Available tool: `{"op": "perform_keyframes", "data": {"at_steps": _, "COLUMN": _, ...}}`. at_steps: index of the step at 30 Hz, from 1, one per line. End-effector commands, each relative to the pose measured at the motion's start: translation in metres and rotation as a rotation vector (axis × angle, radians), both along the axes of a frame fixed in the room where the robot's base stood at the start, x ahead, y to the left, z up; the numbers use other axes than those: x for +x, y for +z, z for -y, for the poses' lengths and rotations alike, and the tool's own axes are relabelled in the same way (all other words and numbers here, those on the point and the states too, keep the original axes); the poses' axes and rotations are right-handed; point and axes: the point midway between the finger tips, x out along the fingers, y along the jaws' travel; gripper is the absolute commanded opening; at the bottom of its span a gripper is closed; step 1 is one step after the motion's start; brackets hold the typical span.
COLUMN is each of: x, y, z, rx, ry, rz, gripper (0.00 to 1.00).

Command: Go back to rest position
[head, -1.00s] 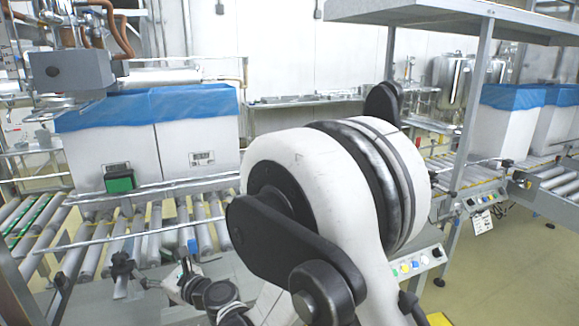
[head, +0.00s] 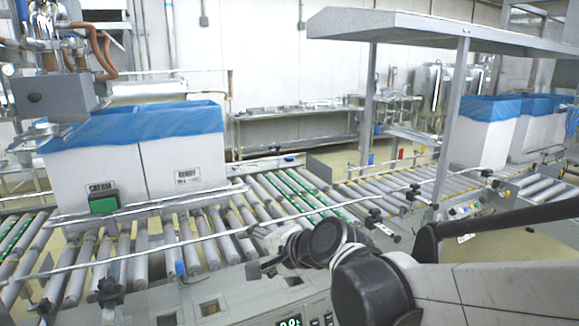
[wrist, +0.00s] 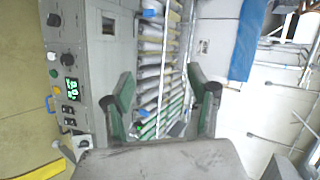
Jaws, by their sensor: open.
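My gripper (wrist: 165,100) is open in the wrist view, with its two green-padded fingers apart. Nothing is between the fingertips; conveyor rollers show behind the gap. In the head view, my gripper (head: 268,264) is small and partly blurred in front of the roller conveyor (head: 215,230). My arm reaches in from the lower right, and its links hide part of the gripper.
White boxes with blue liners (head: 182,165) stand on the conveyor at left, under a filling machine (head: 60,92). More lined boxes (head: 485,132) stand at right. A metal shelf (head: 420,28) overhangs there. A control panel (wrist: 70,85) lies left of my gripper.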

Motion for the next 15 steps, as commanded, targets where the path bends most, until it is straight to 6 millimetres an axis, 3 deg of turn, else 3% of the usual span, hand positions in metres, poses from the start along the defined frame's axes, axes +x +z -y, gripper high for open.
{"op": "perform_keyframes", "data": {"at_steps": 3, "x": -0.019, "y": 0.007, "z": 0.043, "rx": -0.155, "ry": 0.021, "rz": 0.056, "gripper": 0.54}}
{"op": "perform_keyframes", "data": {"at_steps": 15, "x": -0.097, "y": 0.007, "z": 0.173, "rx": -0.690, "ry": 0.143, "rz": 0.154, "gripper": 0.54}}
